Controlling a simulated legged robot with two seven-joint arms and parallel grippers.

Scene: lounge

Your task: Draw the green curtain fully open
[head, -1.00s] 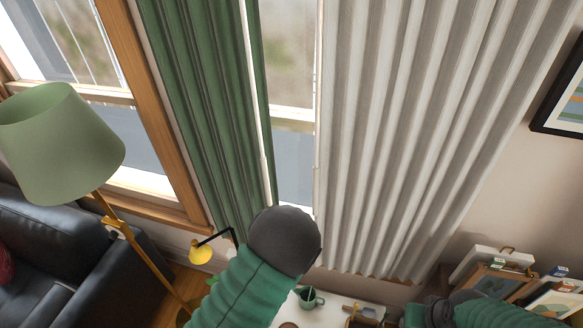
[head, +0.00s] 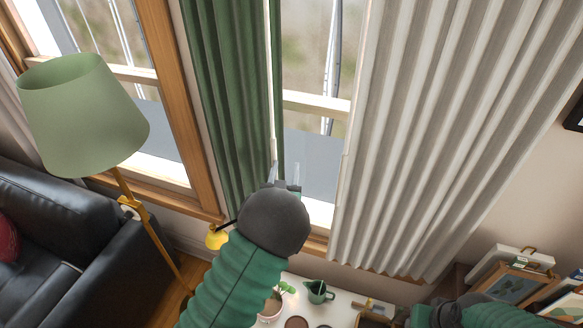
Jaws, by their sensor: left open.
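The green curtain (head: 225,90) hangs in folds at the left side of the window, bunched beside the wooden frame. Its right edge shows as a narrow green strip (head: 276,70) beside a pale strip. My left gripper (head: 285,174) is open, its two pale fingertips up at the curtain's lower right edge. I cannot tell if curtain cloth lies between the fingers. My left wrist hides the lower end of the curtain. My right gripper (head: 432,313) is a dark shape low at the right; its fingers cannot be made out.
A white curtain (head: 430,130) covers the right side, with bare window (head: 312,150) between the curtains. A green floor lamp (head: 82,115) and black sofa (head: 110,240) stand at left. Below is a white table (head: 340,312) with a green watering can (head: 318,291). Pictures (head: 520,275) lean at lower right.

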